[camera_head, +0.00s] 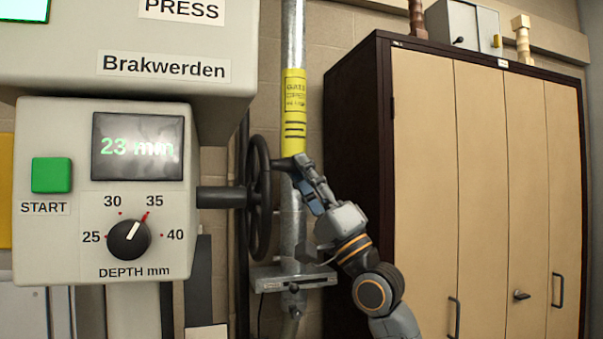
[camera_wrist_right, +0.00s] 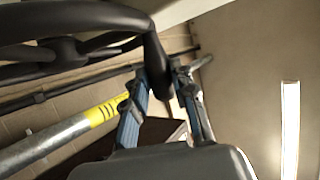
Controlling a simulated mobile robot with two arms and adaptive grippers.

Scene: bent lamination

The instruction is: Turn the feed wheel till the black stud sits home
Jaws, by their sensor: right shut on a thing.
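The black feed wheel (camera_head: 261,190) stands nearly edge-on at the right side of the press, on a dark shaft (camera_head: 220,197). My right gripper (camera_head: 291,165) is at the wheel's right side, above its hub. In the right wrist view the wheel's rim (camera_wrist_right: 80,20) crosses the top left, and a dark part of it runs down between the fingers (camera_wrist_right: 162,88), which are shut on it. The press display (camera_head: 138,147) reads 23 mm. The depth dial (camera_head: 129,239) points near 35. I cannot make out the black stud in either view. My left gripper is out of view.
A grey vertical pipe (camera_head: 293,40) with a yellow label (camera_head: 294,110) stands close behind my right gripper. A small grey shelf (camera_head: 293,277) is below. A wooden-doored cabinet (camera_head: 480,190) fills the right. A green START button (camera_head: 52,175) is on the panel.

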